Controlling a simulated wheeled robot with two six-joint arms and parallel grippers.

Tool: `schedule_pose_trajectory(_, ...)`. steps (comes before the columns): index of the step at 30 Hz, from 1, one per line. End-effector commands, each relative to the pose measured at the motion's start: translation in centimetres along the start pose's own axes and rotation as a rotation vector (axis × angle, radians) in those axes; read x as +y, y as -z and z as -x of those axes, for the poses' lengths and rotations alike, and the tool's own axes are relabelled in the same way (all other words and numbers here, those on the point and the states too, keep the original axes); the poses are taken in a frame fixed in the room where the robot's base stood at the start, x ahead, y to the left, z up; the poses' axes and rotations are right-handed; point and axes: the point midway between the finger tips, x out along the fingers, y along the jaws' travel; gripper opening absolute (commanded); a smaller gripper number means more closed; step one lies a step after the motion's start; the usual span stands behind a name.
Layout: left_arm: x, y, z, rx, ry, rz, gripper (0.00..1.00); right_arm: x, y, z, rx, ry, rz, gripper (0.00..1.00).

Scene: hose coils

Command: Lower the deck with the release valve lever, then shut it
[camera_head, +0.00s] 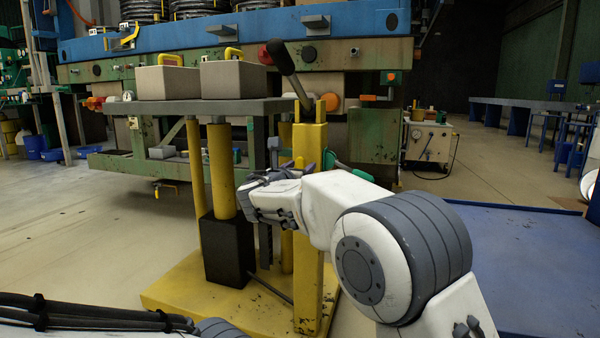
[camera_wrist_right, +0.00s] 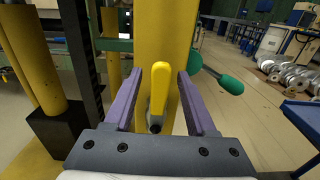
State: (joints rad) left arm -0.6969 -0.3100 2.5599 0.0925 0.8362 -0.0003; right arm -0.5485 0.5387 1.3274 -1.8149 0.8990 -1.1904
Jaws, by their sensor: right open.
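The yellow lift (camera_head: 308,270) carries a raised grey deck (camera_head: 190,110) with two grey blocks (camera_head: 234,80) on it. In the right wrist view, a short yellow lever (camera_wrist_right: 159,85) stands upright on a dark pivot in front of the yellow post (camera_wrist_right: 165,30). It looks like the release valve lever. My right gripper (camera_wrist_right: 161,75) is open, its purple fingers on either side of the lever with gaps; contact is not visible. In the head view the gripper (camera_head: 285,173) is at the post and the lever is hidden. My left gripper is out of view.
A green-gripped handle (camera_wrist_right: 222,80) sticks out just right of my right fingers. A dark pump handle (camera_head: 290,76) rises above the post. A green and blue machine (camera_head: 240,35) stands behind the lift. Open floor (camera_head: 60,225) lies to the left.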

Motion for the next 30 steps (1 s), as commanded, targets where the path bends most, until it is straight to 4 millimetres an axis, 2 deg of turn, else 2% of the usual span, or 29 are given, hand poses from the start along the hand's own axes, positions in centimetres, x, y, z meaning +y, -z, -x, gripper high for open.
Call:
schedule_pose_trajectory(10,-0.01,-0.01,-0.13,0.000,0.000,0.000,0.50,-0.03,-0.05,-0.55,0.000,0.000,0.000,0.56)
schedule_pose_trajectory(11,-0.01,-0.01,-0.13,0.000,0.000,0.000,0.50,-0.03,-0.05,-0.54,0.000,0.000,0.000,0.52)
schedule_pose_trajectory(12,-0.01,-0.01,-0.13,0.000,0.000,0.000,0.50,-0.03,-0.04,-0.54,0.000,0.000,0.000,0.37)
schedule_pose_trajectory(15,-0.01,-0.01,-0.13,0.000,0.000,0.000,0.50,-0.02,-0.04,-0.53,0.000,0.000,0.000,0.00)
schedule_pose_trajectory(30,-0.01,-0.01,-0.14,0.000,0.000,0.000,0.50,0.00,-0.02,-0.50,0.000,0.000,-0.001,0.00)
